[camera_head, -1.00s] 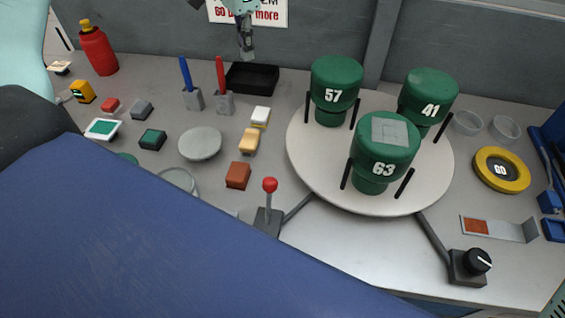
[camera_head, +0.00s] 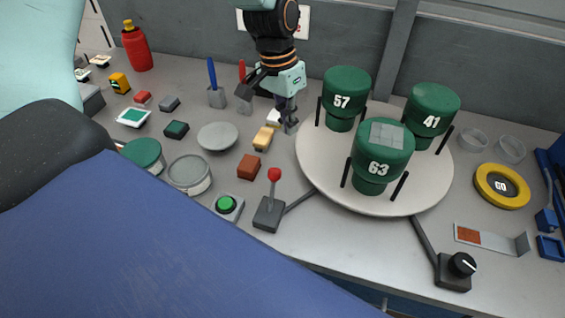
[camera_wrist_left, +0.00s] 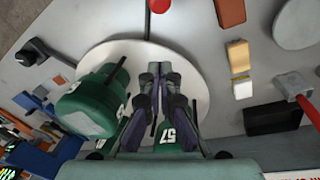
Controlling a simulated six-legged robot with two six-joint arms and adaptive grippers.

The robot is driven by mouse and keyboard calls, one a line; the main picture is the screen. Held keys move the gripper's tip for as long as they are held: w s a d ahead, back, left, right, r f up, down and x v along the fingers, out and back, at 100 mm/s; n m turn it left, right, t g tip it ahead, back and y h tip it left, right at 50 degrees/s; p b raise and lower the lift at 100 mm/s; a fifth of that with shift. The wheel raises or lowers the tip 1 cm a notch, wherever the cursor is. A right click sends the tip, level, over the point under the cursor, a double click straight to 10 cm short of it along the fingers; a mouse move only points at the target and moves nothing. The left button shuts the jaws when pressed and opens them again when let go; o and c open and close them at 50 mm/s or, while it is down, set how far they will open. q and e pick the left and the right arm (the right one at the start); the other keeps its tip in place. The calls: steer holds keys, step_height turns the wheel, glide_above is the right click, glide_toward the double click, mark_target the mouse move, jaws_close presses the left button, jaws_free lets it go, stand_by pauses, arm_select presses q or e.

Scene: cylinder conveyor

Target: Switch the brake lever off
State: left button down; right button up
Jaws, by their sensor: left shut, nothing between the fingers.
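A lever with a red ball knob (camera_head: 274,174) stands nearly upright on a dark base (camera_head: 269,214) in front of the turntable. A blue-handled lever (camera_head: 212,73) and a red-handled lever (camera_head: 242,72) stand on grey bases at the back. No label shows which is the brake lever. My left gripper (camera_head: 290,128) is shut and empty beside the turntable's left edge, behind the red-knobbed lever and apart from it. In the left wrist view, its fingers (camera_wrist_left: 160,72) point toward the red knob (camera_wrist_left: 158,5), at the top edge. My right gripper is not in view.
The white turntable (camera_head: 320,165) carries green cylinders numbered 57 (camera_head: 345,88), 41 (camera_head: 432,105) and 63 (camera_head: 382,150). A green button (camera_head: 226,204) sits left of the red-knobbed lever, and a black dial (camera_head: 461,265) at the front right. Small blocks lie left of the gripper.

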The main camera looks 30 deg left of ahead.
mark_target(272, 192)
arm_select(q)
step_height(272, 192, down, 9)
steer(key=s+p, duration=0.1)
steer(key=s, duration=0.2)
steer(key=shift+d+p, duration=0.35)
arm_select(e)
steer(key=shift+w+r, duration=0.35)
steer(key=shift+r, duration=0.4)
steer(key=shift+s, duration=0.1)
